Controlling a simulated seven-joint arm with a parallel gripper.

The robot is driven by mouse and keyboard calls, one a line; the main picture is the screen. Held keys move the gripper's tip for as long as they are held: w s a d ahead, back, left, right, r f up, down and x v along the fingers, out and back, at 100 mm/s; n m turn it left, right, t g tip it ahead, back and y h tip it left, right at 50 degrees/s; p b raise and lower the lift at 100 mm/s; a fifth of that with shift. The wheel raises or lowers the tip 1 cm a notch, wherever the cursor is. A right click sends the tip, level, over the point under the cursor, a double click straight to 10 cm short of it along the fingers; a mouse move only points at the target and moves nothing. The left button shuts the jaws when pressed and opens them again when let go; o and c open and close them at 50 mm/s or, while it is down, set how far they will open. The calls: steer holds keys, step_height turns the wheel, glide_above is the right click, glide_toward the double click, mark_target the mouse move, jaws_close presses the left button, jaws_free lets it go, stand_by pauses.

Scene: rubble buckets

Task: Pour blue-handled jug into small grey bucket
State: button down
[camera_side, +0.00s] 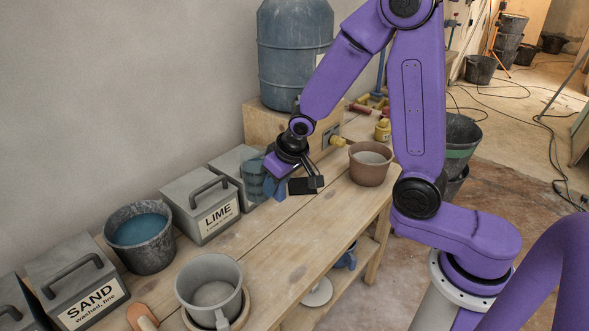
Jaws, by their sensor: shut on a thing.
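A teal, ribbed jug (253,181) with a blue handle is at the middle of the bench, next to the LIME box. My gripper (290,185) is shut on the jug's handle, to the right of its body. The fingers hide part of the handle; I cannot tell whether the jug touches the bench, or what is in it. A dark grey bucket (151,258) with blue liquid in it stands left of the LIME box. A light grey, handled vessel (186,306) stands at the front of the bench. I cannot tell for certain which one is the small grey bucket.
The LIME box (216,219) and the SAND box (95,305) line the wall side. A brown pot (369,175) with grey contents stands right of my gripper. A large blue water bottle (287,60) stands behind on a wooden box. The bench between is mostly clear.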

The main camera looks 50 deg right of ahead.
steer(key=s+a+f, duration=0.1)
steer(key=s+a, duration=0.2)
steer(key=a, duration=0.6)
steer(key=s+a+f, duration=0.1)
steer(key=s+a, duration=0.3)
steer(key=a, duration=0.5)
steer(key=s+a+f, duration=0.1)
steer(key=s+a, duration=0.2)
steer(key=a, duration=0.6)
steer(key=shift+s, duration=0.15)
steer(key=shift+a, duration=0.1)
steer(key=shift+a+r+g+y, duration=0.15)
steer(key=shift+r+g+y, duration=0.15)
steer(key=shift+g+y, duration=0.25)
steer(key=shift+s+a+r+g+y, duration=0.2)
steer(key=shift+r+g+y, duration=0.25)
steer(key=shift+y, duration=0.2)
steer(key=shift+s+a+r+m+g+y, duration=0.2)
steer(key=shift+r+m+g+y, duration=0.25)
steer(key=shift+g+y, duration=0.25)
steer(key=shift+s+r, duration=0.1)
